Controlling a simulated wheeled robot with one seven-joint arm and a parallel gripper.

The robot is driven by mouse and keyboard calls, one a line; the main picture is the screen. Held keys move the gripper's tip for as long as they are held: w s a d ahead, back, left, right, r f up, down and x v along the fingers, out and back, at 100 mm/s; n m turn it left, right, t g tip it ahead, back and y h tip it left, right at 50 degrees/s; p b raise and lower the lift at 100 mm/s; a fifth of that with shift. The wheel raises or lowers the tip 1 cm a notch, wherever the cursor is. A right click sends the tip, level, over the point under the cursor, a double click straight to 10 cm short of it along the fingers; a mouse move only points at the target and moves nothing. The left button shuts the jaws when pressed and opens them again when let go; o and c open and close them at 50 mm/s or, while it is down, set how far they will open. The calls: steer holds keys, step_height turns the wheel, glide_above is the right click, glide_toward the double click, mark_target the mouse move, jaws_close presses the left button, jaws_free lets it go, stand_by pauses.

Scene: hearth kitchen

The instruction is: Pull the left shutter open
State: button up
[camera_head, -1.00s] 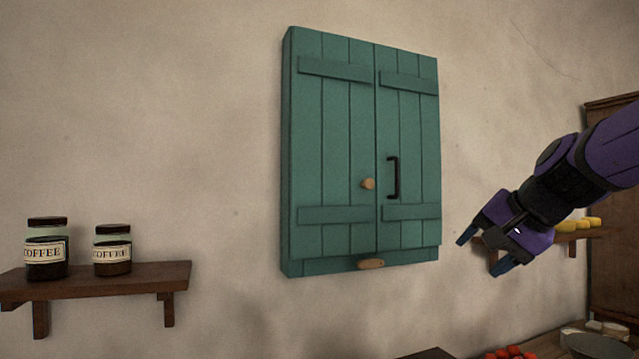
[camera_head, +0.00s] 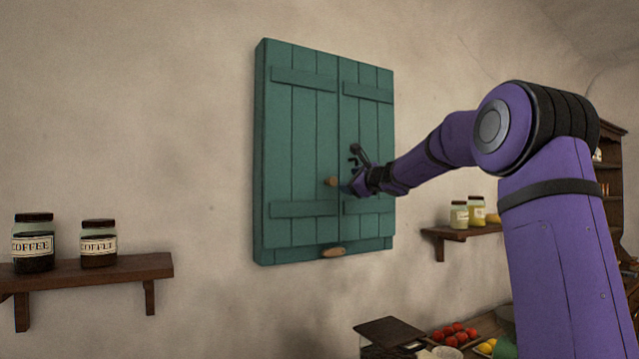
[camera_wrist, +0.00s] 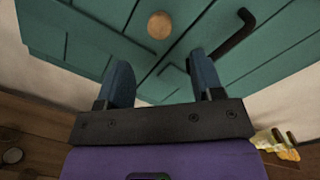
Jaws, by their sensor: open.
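The green plank left shutter (camera_head: 300,150) is shut flush beside the right shutter (camera_head: 372,130) in a wall cabinet. A round wooden knob (camera_head: 332,181) sits on the left shutter near the centre seam. In the wrist view the knob (camera_wrist: 160,25) lies ahead of and between the fingers, not between the jaws. My gripper (camera_wrist: 163,80) is open and empty, close in front of the shutters. In the head view my gripper (camera_head: 352,186) is just right of the knob, its fingers partly hidden. A dark bar handle (camera_wrist: 233,38) on the right shutter is near the right finger.
A wooden toggle (camera_head: 333,252) is at the cabinet's bottom edge. A shelf (camera_head: 110,268) with two coffee jars is at left. Another shelf (camera_head: 465,232) with jars is at right. Below is a counter with red fruit (camera_head: 455,334). The wall left of the cabinet is bare.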

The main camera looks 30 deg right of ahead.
mark_target(334, 181)
steer(key=w, duration=0.6)
steer(key=w+a, duration=0.1)
steer(key=w, duration=0.3)
jaws_close()
